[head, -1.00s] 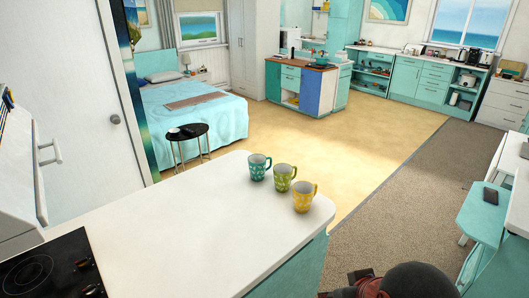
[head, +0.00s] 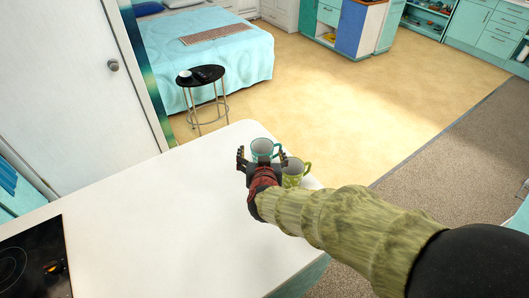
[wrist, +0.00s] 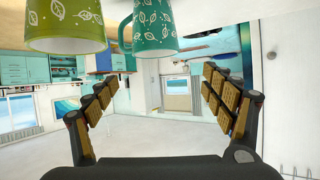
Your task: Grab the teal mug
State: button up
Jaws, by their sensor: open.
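The teal mug (head: 263,147) stands near the far edge of the white counter, partly hidden by my gripper (head: 262,158). My gripper is open and empty, and its fingers appear on either side of the mug in the head view. In the wrist view, where the room appears upside down, the teal mug (wrist: 152,28) is cut off by the top edge. It lies between the lines of my open fingers (wrist: 160,77) but past their tips, with no contact visible.
The green mug (head: 296,172) stands right beside the teal one; it also shows in the wrist view (wrist: 65,25). The yellow mug is not visible now. The white counter (head: 170,200) is clear left of my arm, with a black cooktop (head: 35,262) at its near left.

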jog(key=f, duration=0.2)
jog(key=b, duration=0.3)
send_near(262, 141)
jog(key=x, duration=0.4)
jog(key=shift+a+f+h, duration=0.1)
jog(key=shift+f+h, duration=0.1)
jog(key=shift+h, duration=0.2)
jog(key=shift+c, duration=0.4)
jog(key=c, duration=1.9)
jog(key=shift+c, duration=0.2)
